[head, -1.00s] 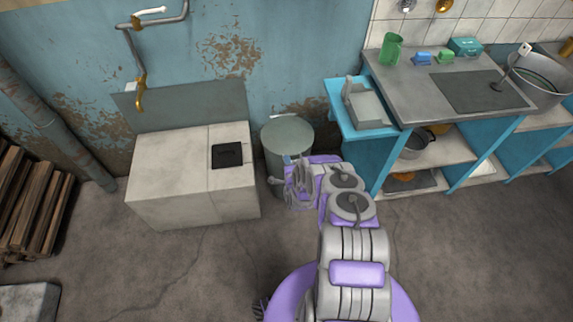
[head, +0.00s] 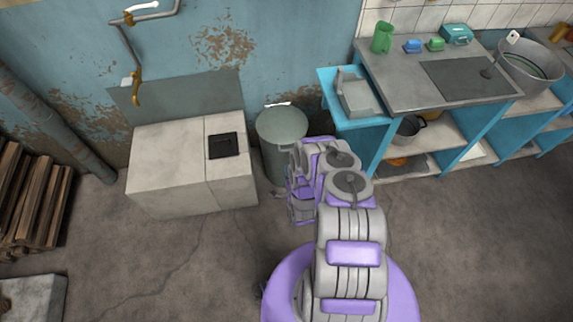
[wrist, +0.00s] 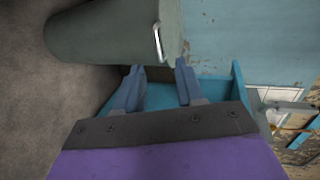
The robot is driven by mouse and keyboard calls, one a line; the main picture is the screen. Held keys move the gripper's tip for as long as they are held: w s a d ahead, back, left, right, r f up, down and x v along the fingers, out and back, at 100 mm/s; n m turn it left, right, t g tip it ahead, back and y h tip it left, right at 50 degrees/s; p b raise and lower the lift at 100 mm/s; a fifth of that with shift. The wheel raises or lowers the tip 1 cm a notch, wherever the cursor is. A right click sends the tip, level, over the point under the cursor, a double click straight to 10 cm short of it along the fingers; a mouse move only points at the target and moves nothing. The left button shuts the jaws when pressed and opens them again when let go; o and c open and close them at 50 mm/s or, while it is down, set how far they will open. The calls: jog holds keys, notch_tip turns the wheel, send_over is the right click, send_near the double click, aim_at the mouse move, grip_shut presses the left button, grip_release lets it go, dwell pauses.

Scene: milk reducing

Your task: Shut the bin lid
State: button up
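The grey-green bin (head: 276,160) stands between the white cabinet and the blue counter, against the wall. Its round top (head: 283,122) shows as a flat disc with a pale bar (head: 278,104) at its far edge; I cannot tell from this whether the lid lies flat or is raised. In the wrist view the bin's rounded side (wrist: 110,32) fills the upper left, turned sideways, with a white handle (wrist: 157,42) near its right end. My gripper (wrist: 160,67) is open and empty, its fingertips just below the handle in that view, with no clear contact. My arm hides its fingers in the head view.
A white cabinet (head: 170,165) is left of the bin. The blue counter (head: 335,95), carrying a grey tray-like object (head: 357,92), is close on the right. Firewood (head: 28,205) lies at the far left. The floor in front of the cabinet is clear.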

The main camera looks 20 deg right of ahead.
jog(key=shift+v, duration=1.2)
